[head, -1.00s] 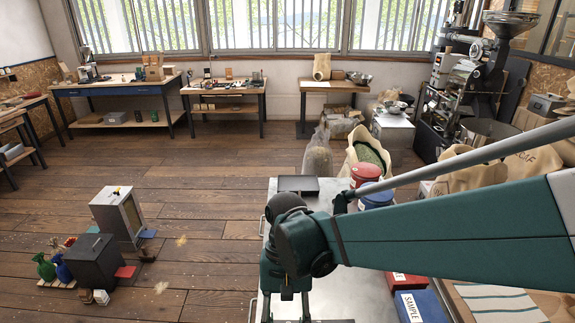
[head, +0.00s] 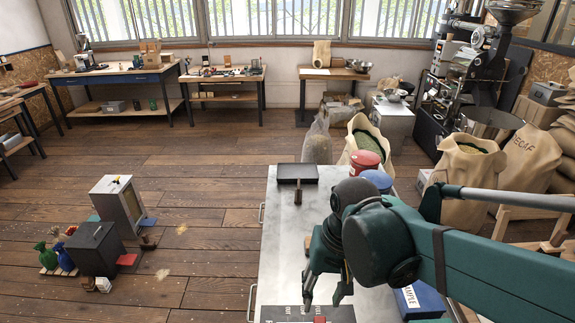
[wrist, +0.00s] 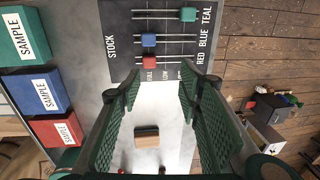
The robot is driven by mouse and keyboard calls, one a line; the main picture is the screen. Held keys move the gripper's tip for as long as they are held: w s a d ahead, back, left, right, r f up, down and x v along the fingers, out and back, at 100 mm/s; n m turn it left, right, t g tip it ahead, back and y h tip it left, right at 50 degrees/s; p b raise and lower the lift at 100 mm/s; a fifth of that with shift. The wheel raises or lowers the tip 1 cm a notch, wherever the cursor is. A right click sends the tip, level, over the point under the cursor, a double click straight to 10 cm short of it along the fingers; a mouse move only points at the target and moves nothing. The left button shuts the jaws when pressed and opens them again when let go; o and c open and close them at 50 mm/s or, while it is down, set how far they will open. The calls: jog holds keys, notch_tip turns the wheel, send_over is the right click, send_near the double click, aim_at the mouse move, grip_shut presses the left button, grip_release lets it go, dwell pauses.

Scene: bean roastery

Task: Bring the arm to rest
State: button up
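My gripper (head: 326,295) hangs over the near part of the metal bench (head: 283,235), fingers pointing down. In the wrist view my gripper (wrist: 160,88) is open, its two green ribbed fingers wide apart with nothing between the tips. Bare bench top and a small wooden block-like thing (wrist: 147,132) show below and between them. My arm reaches in from the right of the head view and hides part of the bench's right side.
A stock board (wrist: 160,32) has red, blue and teal sliders on rods. Red (wrist: 58,132), blue (wrist: 42,90) and teal (wrist: 22,38) sample boxes stand alongside. Sacks (head: 465,180) stand right; floor left is mostly open.

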jog(key=d+r+t, duration=0.3)
jog(key=d, duration=0.4)
jog(key=w+d+r+t+h, duration=0.1)
jog(key=d+r+t, duration=0.2)
jog(key=d, duration=0.3)
jog(key=shift+d+r+t, duration=0.25)
jog(key=shift+d+t, duration=0.1)
jog(key=shift+t, duration=0.15)
